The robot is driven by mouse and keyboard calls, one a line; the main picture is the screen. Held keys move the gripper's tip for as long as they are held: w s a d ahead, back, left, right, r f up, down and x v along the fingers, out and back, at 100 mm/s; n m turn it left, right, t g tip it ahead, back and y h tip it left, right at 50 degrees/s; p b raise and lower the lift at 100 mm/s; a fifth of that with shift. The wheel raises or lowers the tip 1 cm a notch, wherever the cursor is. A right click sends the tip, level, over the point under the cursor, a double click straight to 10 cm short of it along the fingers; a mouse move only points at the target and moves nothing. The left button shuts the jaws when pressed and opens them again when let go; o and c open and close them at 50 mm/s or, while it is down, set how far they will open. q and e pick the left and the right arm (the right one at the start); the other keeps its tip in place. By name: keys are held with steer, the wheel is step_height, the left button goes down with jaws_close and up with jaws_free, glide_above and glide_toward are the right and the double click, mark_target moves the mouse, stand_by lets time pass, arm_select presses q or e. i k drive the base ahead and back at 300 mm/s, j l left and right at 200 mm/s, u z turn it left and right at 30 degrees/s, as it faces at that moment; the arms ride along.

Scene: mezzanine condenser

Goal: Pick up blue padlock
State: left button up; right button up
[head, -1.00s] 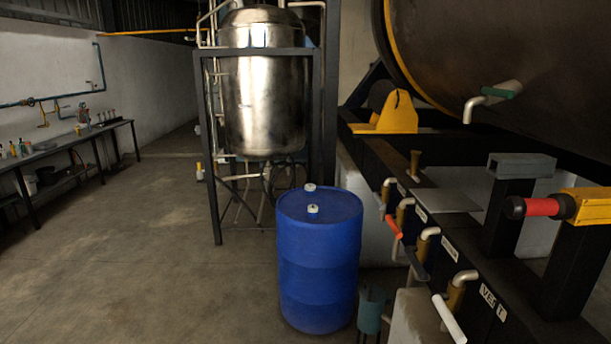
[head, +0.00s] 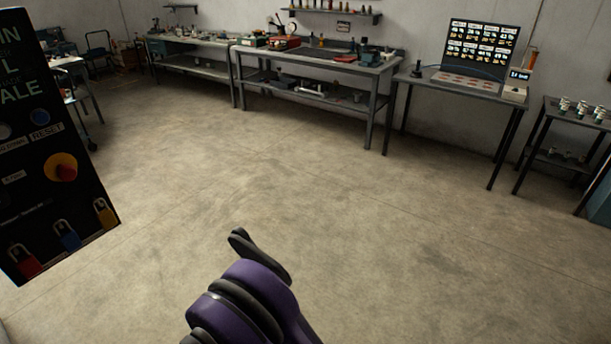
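The blue padlock (head: 68,240) hangs on the lower part of a black control panel at the left edge of the head view. It is between a red padlock (head: 24,263) on its left and a yellow padlock (head: 104,213) on its right. A purple and dark grey part of one of my arms rises from the bottom edge near the middle, well apart from the padlock.
Workbenches (head: 310,65) line the back wall, with a display board (head: 480,55) on a table at right. The concrete floor between is clear.

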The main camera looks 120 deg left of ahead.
mark_target(69, 239)
steer(key=u, duration=5.7)
steer(key=i+l+u, duration=0.1)
steer(key=i+l, duration=0.3)
steer(key=i+l+u, duration=0.1)
steer(key=i+l, duration=0.25)
steer(key=l, duration=0.2)
steer(key=i+l, duration=0.3)
steer(key=l, duration=0.25)
steer(key=i+j+u, duration=0.05)
